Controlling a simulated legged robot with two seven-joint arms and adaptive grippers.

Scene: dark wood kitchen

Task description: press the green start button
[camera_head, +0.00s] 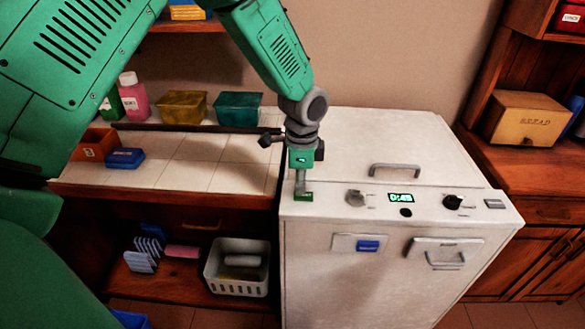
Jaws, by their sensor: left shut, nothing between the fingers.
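The green start button (304,197) is a small flat green square at the left end of the control strip on the white machine (330,265). My left gripper (300,188) points straight down at it, shut and empty. Its fingertips are at the button and appear to touch it, partly covering its back edge. The machine's display (401,198) is lit green with digits. My right gripper does not show.
Knobs (356,198) and (453,202) sit on the same strip, with a handle (394,168) on the lid behind. A tiled counter (190,175) is at left, and a bread box (525,118) stands at right. The machine's lid is clear.

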